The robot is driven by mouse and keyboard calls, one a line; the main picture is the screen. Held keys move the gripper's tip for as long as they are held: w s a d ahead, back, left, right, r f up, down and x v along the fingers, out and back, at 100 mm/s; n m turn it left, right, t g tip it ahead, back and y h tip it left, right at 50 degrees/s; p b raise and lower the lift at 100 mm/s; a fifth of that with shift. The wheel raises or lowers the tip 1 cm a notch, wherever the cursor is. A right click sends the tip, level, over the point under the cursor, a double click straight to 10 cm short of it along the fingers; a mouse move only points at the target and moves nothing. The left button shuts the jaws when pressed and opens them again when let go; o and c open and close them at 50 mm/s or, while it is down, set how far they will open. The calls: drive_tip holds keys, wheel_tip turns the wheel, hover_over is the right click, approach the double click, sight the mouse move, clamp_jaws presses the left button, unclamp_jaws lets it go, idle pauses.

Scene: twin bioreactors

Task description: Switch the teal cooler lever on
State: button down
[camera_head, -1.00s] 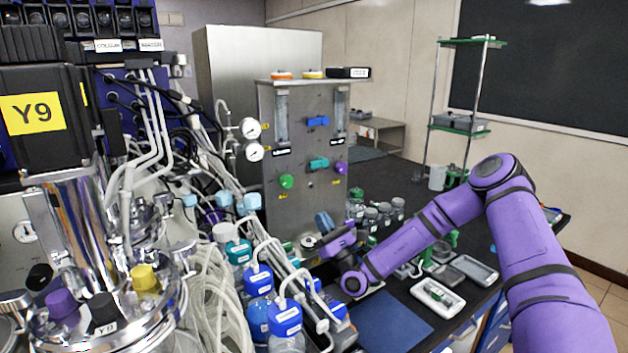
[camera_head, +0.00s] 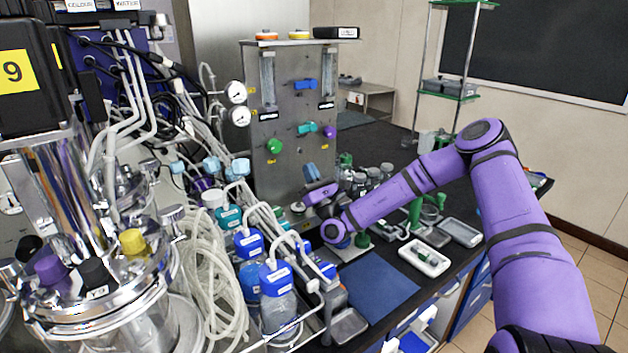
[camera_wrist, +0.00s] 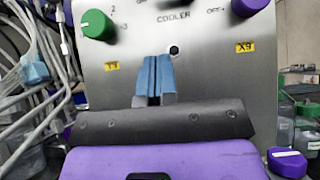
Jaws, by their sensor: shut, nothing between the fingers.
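The teal cooler lever (camera_head: 307,129) sits on the front of the upright steel panel (camera_head: 284,180), between a green knob (camera_head: 274,146) and a purple knob (camera_head: 329,132). The lever is not visible in the wrist view, where the printed word COOLER (camera_wrist: 174,17) shows near the top. My gripper (camera_head: 311,171) is in front of the lower panel, below the lever. In the wrist view my gripper's blue fingers (camera_wrist: 154,62) are together, empty, pointing at the panel below a small dark hole. I cannot tell whether the fingertips touch the panel.
A blue lever (camera_head: 305,84) is higher on the panel. Tubing and blue-capped bottles (camera_head: 277,290) crowd the left. Small jars (camera_head: 372,178) stand right of my gripper. A blue mat (camera_head: 375,292) and a white tray (camera_head: 424,258) lie on the bench.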

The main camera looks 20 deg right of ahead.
sight(305, 128)
drive_tip(key=x, duration=0.5)
wheel_tip(305, 128, up, 2)
drive_tip(key=shift+s+r, duration=0.15)
drive_tip(key=shift+r, duration=0.8)
